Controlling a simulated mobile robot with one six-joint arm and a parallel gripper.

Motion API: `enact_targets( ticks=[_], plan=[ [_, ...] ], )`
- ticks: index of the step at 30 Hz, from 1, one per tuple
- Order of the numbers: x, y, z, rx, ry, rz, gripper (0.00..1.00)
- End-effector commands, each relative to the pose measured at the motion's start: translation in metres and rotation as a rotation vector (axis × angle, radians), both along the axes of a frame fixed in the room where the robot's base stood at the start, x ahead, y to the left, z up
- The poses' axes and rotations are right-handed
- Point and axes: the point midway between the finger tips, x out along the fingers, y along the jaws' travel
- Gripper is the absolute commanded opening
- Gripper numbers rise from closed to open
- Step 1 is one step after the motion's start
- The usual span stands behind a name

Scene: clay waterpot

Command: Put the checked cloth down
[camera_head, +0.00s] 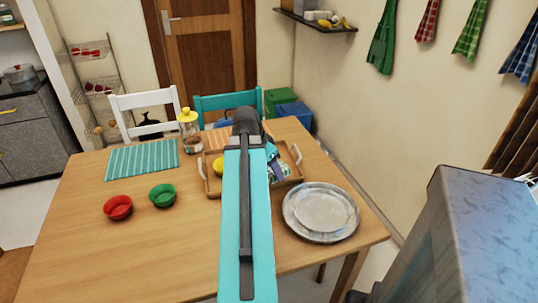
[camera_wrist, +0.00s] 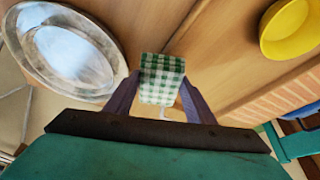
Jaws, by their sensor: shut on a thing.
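In the wrist view my gripper (camera_wrist: 159,86) is shut on a green-and-white checked cloth (camera_wrist: 161,68), which appears folded into a small block between the fingers. In the head view my arm hides most of the gripper. A patterned piece, apparently the cloth (camera_head: 281,173), shows just right of the arm, over the right part of the wooden tray (camera_head: 293,181). I cannot tell whether the cloth touches the tray or hangs above it.
A metal plate (camera_head: 321,212) lies right of the tray. A yellow bowl (camera_wrist: 288,28) shows in the wrist view. Red (camera_head: 118,208) and green (camera_head: 162,196) bowls, a striped mat (camera_head: 142,160) and a yellow-topped jar (camera_head: 190,132) stand left. The table's (camera_head: 150,255) front left is clear.

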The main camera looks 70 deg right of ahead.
Motion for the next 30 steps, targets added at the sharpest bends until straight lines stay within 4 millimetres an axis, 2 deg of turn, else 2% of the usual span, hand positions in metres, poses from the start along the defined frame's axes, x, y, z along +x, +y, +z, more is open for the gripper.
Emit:
enact_targets(
  ticks=[15, 30],
  plan=[
    [0.006, -0.012, 0.002, 0.002, 0.001, 0.001, 0.25],
    [0.029, -0.063, -0.006, 0.001, -0.001, 0.000, 0.25]
  ],
)
